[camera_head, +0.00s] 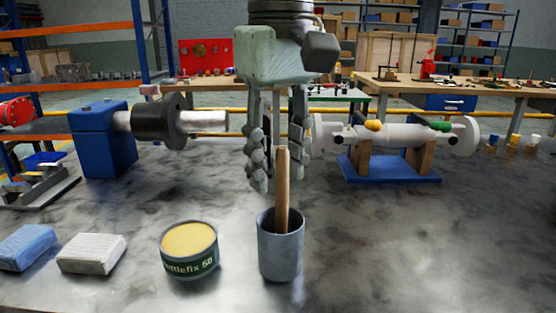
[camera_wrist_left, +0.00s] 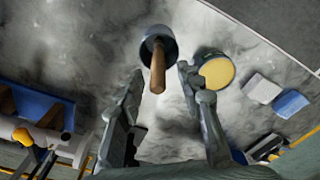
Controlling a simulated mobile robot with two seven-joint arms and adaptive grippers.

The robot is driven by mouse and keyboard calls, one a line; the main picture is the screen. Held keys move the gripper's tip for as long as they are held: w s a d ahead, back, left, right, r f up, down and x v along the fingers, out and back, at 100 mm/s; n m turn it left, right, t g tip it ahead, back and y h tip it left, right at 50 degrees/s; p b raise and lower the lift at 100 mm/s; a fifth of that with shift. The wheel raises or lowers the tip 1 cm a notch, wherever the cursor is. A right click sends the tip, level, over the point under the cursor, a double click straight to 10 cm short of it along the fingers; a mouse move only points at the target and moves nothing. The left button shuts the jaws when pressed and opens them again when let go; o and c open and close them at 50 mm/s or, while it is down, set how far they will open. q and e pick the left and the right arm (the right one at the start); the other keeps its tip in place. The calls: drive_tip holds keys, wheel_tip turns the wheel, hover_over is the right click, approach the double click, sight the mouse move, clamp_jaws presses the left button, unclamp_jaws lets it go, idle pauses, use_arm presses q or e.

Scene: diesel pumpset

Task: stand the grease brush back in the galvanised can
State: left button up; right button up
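The galvanised can (camera_head: 281,250) stands upright on the grey bench top, at the front middle in the head view. The grease brush's wooden handle (camera_head: 282,192) sticks up out of it, nearly upright; its lower end is hidden inside. The left wrist view also shows the can (camera_wrist_left: 150,40) and the handle (camera_wrist_left: 158,75). My left gripper (camera_head: 279,181) points down above the can, fingers apart on either side of the upper handle. In the left wrist view a gap shows between handle and fingers (camera_wrist_left: 160,77), so the gripper is open and empty. My right gripper is not in view.
A grease tin (camera_head: 188,250) labelled "ottlefix 50" stands left of the can. A grey block (camera_head: 91,253) and a blue block (camera_head: 26,247) lie farther left. Behind are a blue shaft stand (camera_head: 102,145) and a pipe on a blue base (camera_head: 390,170). The front right bench is clear.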

use_arm(q)
drive_tip(key=r, duration=1.2)
drive_tip(key=shift+s+d, duration=0.1)
drive_tip(key=shift+s, duration=0.15)
idle(0.5)
